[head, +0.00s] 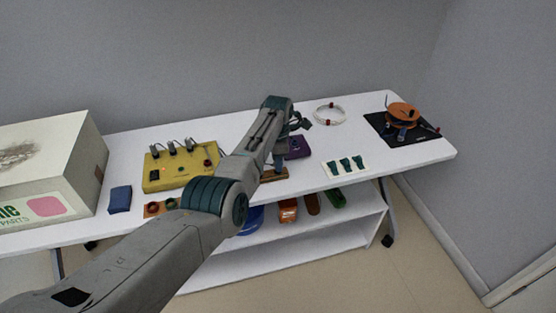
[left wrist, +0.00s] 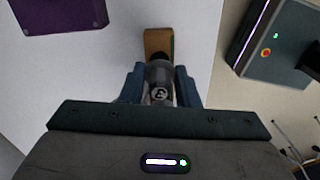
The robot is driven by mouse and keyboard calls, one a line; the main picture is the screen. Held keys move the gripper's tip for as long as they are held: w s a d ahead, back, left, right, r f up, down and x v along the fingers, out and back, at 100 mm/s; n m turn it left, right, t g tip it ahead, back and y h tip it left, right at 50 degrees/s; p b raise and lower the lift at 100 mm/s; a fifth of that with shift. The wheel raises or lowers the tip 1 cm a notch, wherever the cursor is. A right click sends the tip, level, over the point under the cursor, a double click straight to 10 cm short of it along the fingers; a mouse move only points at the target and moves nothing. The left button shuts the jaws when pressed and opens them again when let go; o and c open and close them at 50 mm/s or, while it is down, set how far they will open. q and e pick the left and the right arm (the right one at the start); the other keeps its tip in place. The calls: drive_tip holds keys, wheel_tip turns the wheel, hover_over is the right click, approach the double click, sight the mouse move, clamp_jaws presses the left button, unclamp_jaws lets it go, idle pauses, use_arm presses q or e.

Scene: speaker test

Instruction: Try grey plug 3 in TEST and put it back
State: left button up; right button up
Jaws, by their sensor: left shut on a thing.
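My left gripper (head: 279,162) points down over the middle of the white table. In the left wrist view its fingers (left wrist: 160,90) are shut on a grey plug (left wrist: 160,75) whose end carries a mark like a 3. The plug's dark far end meets or overlaps a small tan block (left wrist: 158,40); I cannot tell whether it is seated in it. The block also shows in the head view (head: 270,175), partly behind the gripper. A yellow box (head: 165,182) at the left has several dark plugs along its back. No TEST label is legible. My right gripper is out of view.
A purple box (head: 298,148) stands close behind the gripper. A white card with green pieces (head: 330,169), a white ring (head: 331,106) and a black mat (head: 425,137) with an orange spool lie right. A blue block (head: 120,199) and large carton (head: 75,190) stand left. A shelf is below.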

use_arm(q)
drive_tip(key=shift+f+b, duration=0.55)
drive_tip(key=shift+f, duration=0.2)
drive_tip(key=o, duration=1.2)
drive_tip(key=shift+c, duration=0.2)
